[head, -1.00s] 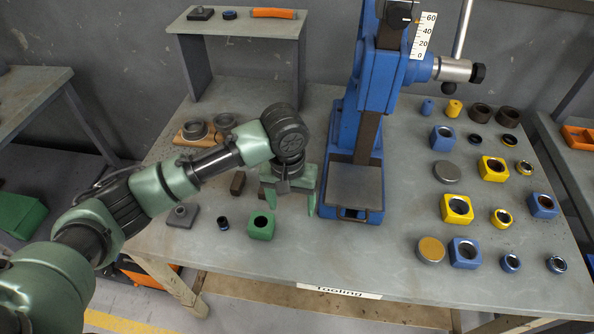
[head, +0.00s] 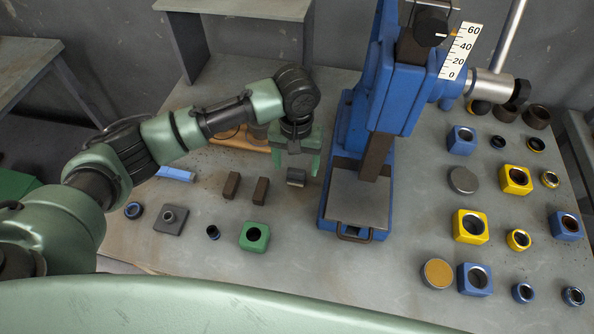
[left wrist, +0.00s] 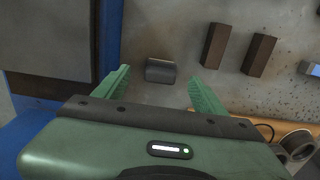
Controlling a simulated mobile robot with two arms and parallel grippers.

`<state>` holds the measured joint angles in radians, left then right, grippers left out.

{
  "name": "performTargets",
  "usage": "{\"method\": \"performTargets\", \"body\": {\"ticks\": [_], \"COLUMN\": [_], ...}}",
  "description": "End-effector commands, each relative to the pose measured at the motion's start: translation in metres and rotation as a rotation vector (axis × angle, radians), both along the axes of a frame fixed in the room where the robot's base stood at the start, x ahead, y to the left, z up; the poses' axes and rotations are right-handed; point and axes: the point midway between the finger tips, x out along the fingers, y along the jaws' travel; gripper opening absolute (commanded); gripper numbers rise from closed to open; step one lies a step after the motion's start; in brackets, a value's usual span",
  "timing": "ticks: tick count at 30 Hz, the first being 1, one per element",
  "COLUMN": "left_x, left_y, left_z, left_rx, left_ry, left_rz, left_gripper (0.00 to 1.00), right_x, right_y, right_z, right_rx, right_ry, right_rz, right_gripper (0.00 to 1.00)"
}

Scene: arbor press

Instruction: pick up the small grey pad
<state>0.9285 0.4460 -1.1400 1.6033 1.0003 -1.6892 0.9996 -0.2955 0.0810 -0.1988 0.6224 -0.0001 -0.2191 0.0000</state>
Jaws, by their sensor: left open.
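The small grey pad (head: 296,177) is a short dark grey block with a rounded top. It lies on the table just left of the blue press. My left gripper (head: 296,162) is open and empty, pointing down, with its green fingertips near the pad. In the left wrist view the pad (left wrist: 160,70) shows between the two spread fingertips of the gripper (left wrist: 160,77), with a gap on each side. I cannot tell how high the fingertips are above the table. My right gripper is not in view.
The blue arbor press (head: 356,205) stands close to the right of the pad. Two dark bars (head: 246,188) lie to its left, and a green block (head: 255,237) with a hole lies nearer. Several blue and yellow blocks fill the table's right side. A raised shelf (head: 235,8) stands behind.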

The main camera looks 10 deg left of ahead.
Motion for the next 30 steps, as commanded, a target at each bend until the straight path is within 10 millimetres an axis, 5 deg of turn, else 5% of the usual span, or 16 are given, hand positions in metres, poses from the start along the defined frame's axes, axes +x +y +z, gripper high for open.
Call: {"method": "performTargets", "body": {"ticks": [6,18,19,26,30], "left_x": [0.008,0.008,0.008,0.008,0.008], "left_y": [0.002,0.002,0.002,0.002,0.002], "left_z": [-0.027,-0.050,-0.050,-0.050,-0.050], "left_rx": [0.002,0.000,0.000,0.000,0.000], "left_ry": [0.001,-0.001,-0.001,-0.002,-0.002], "left_rz": [0.001,-0.001,-0.001,-0.001,-0.001], "left_gripper": [0.71,0.71,0.68,0.04,0.04], "right_x": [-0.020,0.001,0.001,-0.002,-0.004], "right_y": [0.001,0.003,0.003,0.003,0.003], "right_z": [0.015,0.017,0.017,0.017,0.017], "right_rx": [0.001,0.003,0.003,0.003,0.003], "right_ry": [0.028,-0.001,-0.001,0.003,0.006], "right_rz": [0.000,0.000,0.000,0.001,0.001], "right_gripper": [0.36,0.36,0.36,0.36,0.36]}}
